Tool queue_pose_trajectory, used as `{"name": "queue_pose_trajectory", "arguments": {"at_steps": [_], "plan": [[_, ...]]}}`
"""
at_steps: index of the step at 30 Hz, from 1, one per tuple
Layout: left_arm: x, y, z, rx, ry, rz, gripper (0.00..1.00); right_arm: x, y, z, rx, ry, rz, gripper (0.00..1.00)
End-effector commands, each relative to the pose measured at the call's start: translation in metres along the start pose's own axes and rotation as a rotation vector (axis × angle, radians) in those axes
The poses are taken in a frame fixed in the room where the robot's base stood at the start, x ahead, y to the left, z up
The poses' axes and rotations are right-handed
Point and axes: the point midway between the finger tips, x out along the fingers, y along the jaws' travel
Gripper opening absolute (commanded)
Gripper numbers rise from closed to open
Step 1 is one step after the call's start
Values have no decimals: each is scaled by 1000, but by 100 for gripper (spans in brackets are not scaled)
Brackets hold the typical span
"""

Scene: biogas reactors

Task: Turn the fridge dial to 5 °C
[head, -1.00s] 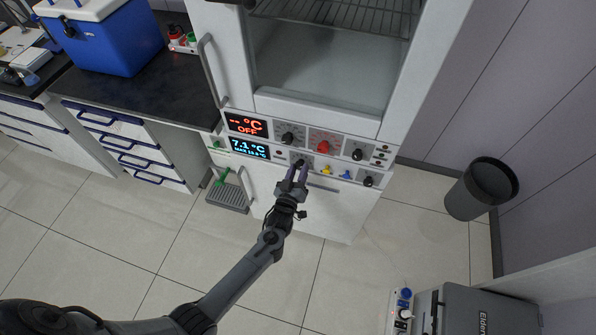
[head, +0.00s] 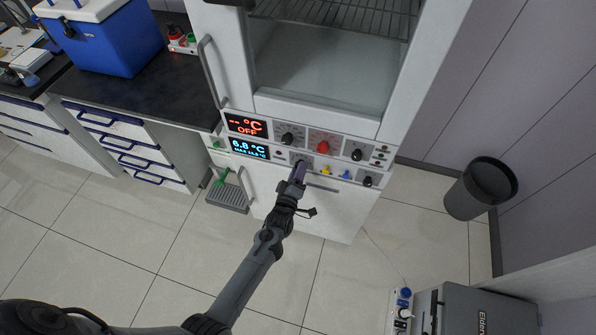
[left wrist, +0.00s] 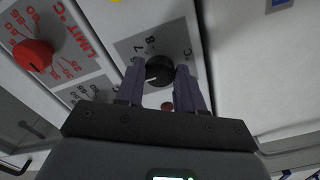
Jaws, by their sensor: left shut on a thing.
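The fridge dial is a black knob on a grey scale plate, seen in the left wrist view (left wrist: 159,71); its scale shows 7 and 8. My left gripper (head: 299,170) reaches the lower row of the fridge's control panel, and its fingers (left wrist: 159,88) are shut on the dial, one on each side. In the head view the gripper mostly hides the dial. The blue display (head: 250,148) of the fridge reads 6.8 °C, with a smaller MAX line below. My right gripper is not in view.
A red knob (head: 324,147) and black knobs (head: 289,139) sit in the row above, below an orange display (head: 246,125) reading OFF. Yellow (head: 326,170) and blue (head: 346,174) taps are right of the dial. A bin (head: 481,188) stands right.

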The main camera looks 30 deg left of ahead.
Motion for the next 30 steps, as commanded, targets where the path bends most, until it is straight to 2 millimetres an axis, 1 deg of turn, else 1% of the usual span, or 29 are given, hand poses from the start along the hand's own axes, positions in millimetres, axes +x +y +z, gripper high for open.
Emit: {"name": "queue_pose_trajectory", "arguments": {"at_steps": [13, 14, 18, 30], "plan": [[0, 0, 0, -9, -1, -1, 7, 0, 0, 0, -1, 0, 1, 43], [0, 0, 0, -9, -1, -1, 40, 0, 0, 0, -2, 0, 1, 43], [0, 0, 0, -9, -1, -1, 62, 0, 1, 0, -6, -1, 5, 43], [-1, 0, 0, -9, -1, 0, 63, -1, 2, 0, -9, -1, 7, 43]]}}
